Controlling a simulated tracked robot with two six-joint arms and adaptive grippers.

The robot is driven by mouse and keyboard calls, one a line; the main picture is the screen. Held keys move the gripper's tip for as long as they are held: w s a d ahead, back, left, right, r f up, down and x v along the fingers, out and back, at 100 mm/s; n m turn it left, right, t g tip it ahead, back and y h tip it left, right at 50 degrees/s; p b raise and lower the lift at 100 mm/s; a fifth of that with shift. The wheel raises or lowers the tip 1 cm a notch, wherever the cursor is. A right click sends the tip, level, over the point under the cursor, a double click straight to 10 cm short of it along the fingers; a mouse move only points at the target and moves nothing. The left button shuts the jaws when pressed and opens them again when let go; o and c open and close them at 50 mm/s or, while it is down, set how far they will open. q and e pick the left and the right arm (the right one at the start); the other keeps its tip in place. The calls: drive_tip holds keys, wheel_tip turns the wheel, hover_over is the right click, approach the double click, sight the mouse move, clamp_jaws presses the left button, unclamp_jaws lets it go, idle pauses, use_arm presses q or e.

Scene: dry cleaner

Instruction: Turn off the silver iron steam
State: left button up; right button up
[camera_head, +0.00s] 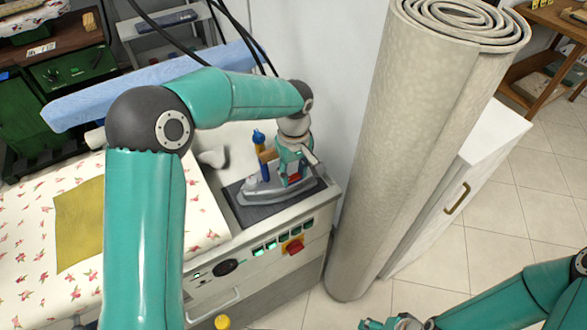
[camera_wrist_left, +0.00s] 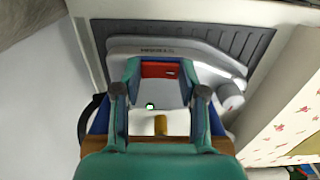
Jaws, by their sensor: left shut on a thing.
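The silver iron (camera_head: 262,193) rests on a dark ridged pad (camera_head: 232,195) on the ironing station. It has blue and brown parts. The iron also shows in the left wrist view (camera_wrist_left: 205,52). My left gripper (camera_head: 290,178) reaches down onto the iron from above and is shut on it. In the left wrist view the gripper (camera_wrist_left: 162,75) has its fingertips on either side of a red part, and they hide much of the iron's upper side. My right gripper (camera_head: 390,322) shows only partly at the bottom edge; its opening is unclear.
A floral ironing surface (camera_head: 30,220) with a yellow cloth (camera_head: 78,228) is left. A tall rolled carpet (camera_head: 410,130) stands close on the right, beside a white cabinet (camera_head: 455,190).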

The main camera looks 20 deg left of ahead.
sight(294, 178)
use_arm(q)
drive_tip(key=o, duration=1.1)
drive_tip(key=shift+o, duration=0.2)
wheel_tip(294, 178, up, 12)
